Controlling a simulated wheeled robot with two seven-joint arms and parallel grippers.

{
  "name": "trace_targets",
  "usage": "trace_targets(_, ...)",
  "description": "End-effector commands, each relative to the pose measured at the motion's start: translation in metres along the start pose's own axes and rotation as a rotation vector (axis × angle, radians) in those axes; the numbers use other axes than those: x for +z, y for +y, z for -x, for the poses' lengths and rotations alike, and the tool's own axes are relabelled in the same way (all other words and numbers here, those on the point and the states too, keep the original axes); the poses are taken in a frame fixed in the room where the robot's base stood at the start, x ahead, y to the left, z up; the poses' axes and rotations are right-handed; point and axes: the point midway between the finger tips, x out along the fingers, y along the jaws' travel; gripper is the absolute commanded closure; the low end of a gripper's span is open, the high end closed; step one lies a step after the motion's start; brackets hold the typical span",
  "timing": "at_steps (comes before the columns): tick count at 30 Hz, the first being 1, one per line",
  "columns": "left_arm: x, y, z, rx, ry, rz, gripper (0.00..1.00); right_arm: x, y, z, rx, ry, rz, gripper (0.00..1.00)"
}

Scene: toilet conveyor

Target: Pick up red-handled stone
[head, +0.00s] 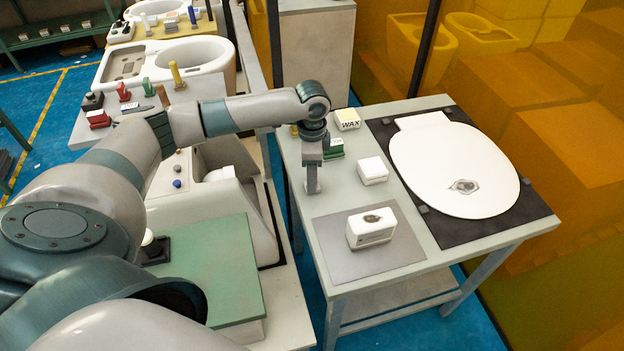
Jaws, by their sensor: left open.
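My left gripper (312,184) points down over the left edge of the grey work table, and its jaws are open. It is left of a white block (372,171) and near a green-and-white block (334,149), with nothing seen between its fingers. No red handle shows on the table. Two small red objects stand on the conveyor at the left, far from my gripper: a red block with a pale part (98,119) and a red piece (123,93) behind it. I cannot tell whether either is the red-handled stone. My right gripper is not in view.
The table (420,262) holds a WAX box (347,119), a stained white block (371,228) on a grey mat (333,262), and a white toilet lid (440,160) with a damaged spot on a black mat. Toilets line the conveyor. Orange panels stand at right.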

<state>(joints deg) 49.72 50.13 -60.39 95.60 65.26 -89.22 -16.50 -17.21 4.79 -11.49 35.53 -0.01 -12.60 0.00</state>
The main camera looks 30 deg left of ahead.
Motion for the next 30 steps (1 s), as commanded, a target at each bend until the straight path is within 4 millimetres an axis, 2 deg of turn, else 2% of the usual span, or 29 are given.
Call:
trace_targets(5, 0.000, 0.000, 0.000, 0.000, 0.000, 0.000, 0.56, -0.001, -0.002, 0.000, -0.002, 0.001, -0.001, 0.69)
trace_targets(8, 0.000, 0.000, 0.001, 0.000, 0.000, 0.000, 0.75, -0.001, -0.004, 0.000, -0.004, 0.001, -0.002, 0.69)
trace_targets(11, 0.000, 0.000, 0.001, 0.000, 0.000, 0.000, 0.99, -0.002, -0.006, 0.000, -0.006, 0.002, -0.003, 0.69)
trace_targets(23, 0.000, -0.001, 0.004, -0.001, 0.001, 0.001, 1.00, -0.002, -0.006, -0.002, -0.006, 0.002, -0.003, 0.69)
trace_targets(30, -0.001, -0.001, 0.025, -0.003, 0.003, 0.001, 1.00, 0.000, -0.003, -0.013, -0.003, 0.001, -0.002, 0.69)
